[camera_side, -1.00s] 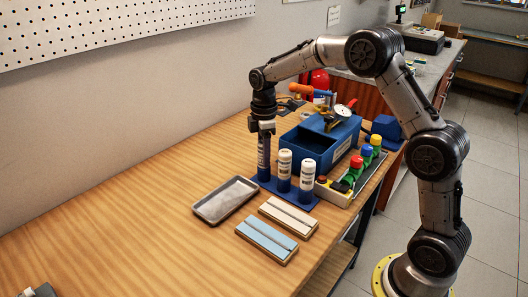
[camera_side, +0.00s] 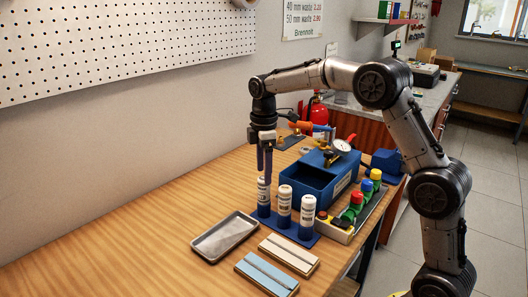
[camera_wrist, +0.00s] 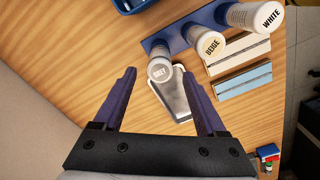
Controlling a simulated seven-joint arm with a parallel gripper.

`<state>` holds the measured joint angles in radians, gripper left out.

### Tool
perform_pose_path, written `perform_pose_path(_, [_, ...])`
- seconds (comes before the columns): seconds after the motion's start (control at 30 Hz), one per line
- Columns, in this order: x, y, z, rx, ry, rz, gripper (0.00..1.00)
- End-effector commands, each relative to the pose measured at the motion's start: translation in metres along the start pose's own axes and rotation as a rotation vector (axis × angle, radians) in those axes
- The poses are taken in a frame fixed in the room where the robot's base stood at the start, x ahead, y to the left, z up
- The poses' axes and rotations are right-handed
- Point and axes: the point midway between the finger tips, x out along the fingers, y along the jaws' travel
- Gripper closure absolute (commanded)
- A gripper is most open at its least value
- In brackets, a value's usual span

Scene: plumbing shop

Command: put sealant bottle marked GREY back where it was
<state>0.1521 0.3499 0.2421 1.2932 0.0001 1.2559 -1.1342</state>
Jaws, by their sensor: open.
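The sealant bottle marked GREY (camera_wrist: 161,72) stands upright at the left end of a blue rack (camera_side: 309,238), in the side view (camera_side: 263,197). My gripper (camera_side: 265,172) is open and just above this bottle. In the wrist view my two fingers (camera_wrist: 159,78) spread to either side of its white cap, with gaps between. The bottle marked BEIGE (camera_wrist: 210,44) stands in the middle of the rack, also in the side view (camera_side: 284,203). The bottle marked WHITE (camera_wrist: 262,16) stands at the other end, also in the side view (camera_side: 307,212).
A grey metal tray (camera_side: 212,252) lies in front of the rack. Beside it lie a cream block (camera_side: 289,255) and a light blue block (camera_side: 266,273). A blue box (camera_side: 309,184) and a holder with coloured-capped items (camera_side: 356,197) stand close behind. The left tabletop is clear.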

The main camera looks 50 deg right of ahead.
Motion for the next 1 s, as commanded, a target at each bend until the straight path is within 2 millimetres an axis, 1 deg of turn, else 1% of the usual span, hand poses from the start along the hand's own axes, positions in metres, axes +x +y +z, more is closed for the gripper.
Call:
perform_pose_path(0.03, [-0.011,0.001,0.000,0.000,0.002,0.004,0.26])
perform_pose_path(0.1, [-0.024,0.001,-0.001,0.000,0.002,0.004,0.26])
perform_pose_path(0.2, [-0.040,0.001,0.000,0.000,0.001,0.003,0.26])
perform_pose_path(0.3, [-0.051,0.001,0.000,0.000,0.001,0.002,0.26])
perform_pose_path(0.4, [-0.057,0.000,0.000,0.000,0.000,0.000,0.26])
perform_pose_path(0.53, [-0.059,0.000,0.000,0.001,0.000,0.000,0.26])
perform_pose_path(0.63, [-0.065,-0.007,0.001,0.020,0.005,0.011,0.26])
perform_pose_path(0.67, [-0.068,-0.012,0.002,0.033,0.009,0.017,0.26])
perform_pose_path(0.77, [-0.084,-0.036,0.008,0.109,0.030,0.053,0.26])
perform_pose_path(0.87, [-0.100,-0.073,0.018,0.221,0.066,0.100,0.26])
perform_pose_path(0.9, [-0.105,-0.089,0.022,0.271,0.084,0.118,0.26])
perform_pose_path(0.97, [-0.110,-0.113,0.030,0.344,0.113,0.144,0.26])
perform_pose_path(1.0, [-0.111,-0.129,0.036,0.392,0.133,0.159,0.26])
